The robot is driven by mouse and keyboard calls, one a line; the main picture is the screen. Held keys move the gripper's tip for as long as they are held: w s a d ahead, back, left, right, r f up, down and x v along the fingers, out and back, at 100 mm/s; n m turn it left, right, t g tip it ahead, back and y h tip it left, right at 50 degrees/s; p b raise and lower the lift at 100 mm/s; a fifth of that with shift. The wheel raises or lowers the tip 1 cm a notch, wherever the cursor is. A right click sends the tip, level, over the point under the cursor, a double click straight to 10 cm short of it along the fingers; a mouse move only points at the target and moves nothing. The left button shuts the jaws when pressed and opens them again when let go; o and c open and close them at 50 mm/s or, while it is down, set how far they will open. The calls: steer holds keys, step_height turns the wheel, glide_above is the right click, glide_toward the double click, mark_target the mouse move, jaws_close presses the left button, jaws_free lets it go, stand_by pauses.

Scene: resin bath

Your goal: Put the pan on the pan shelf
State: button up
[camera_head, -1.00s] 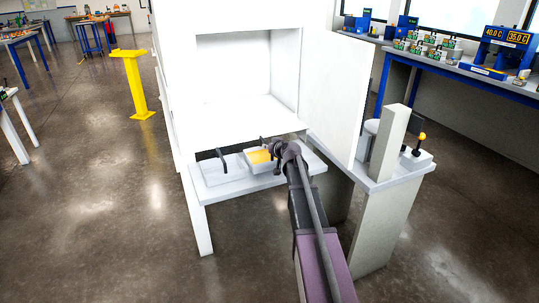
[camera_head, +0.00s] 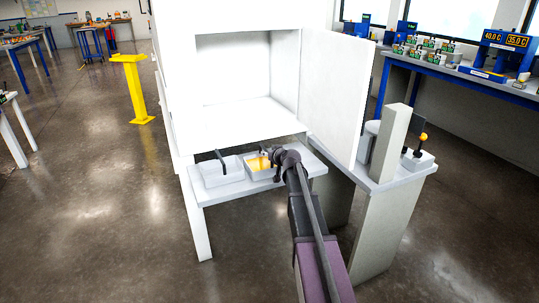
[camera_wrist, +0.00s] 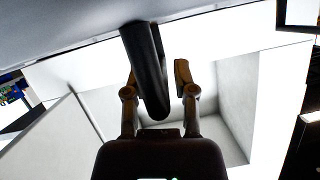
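A white pan with yellow contents (camera_head: 256,165) sits on the white ledge (camera_head: 236,194) below the open cabinet, on its right part. A second white pan (camera_head: 222,177) with a black upright handle is beside it on the left and looks empty. My gripper (camera_head: 268,160) is at the right side of the yellow-filled pan. In the wrist view my gripper (camera_wrist: 158,88) has its fingers apart. A black handle (camera_wrist: 147,70) lies between them, close to the left finger, with a gap to the right finger. I cannot tell which surface is the pan shelf.
The white cabinet (camera_head: 175,70) stands open with an empty chamber, its door (camera_head: 336,90) swung to the right. A white stand (camera_head: 395,190) with an upright block is right of my arm. A yellow post (camera_head: 134,90) stands on the left.

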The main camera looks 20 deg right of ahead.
steer(key=shift+r, duration=0.1)
stand_by(0.4)
steer(key=shift+r, duration=0.15)
steer(key=p+v, duration=0.4)
steer(key=v, duration=0.8)
steer(key=shift+p, duration=0.4)
steer(key=s+a+f+n+g+y, duration=0.1)
steer(key=s+a+f+g, duration=0.4)
steer(key=s+a, duration=0.4)
steer(key=s+a+f+n+g, duration=0.1)
steer(key=s+a+f+g, duration=0.35)
steer(key=s+a, duration=0.4)
steer(key=s+a+f+m+g+h, duration=0.1)
steer(key=s+a+g, duration=0.3)
steer(key=s, duration=0.5)
steer(key=shift+f+h, duration=0.75)
steer(key=shift+h, duration=0.05)
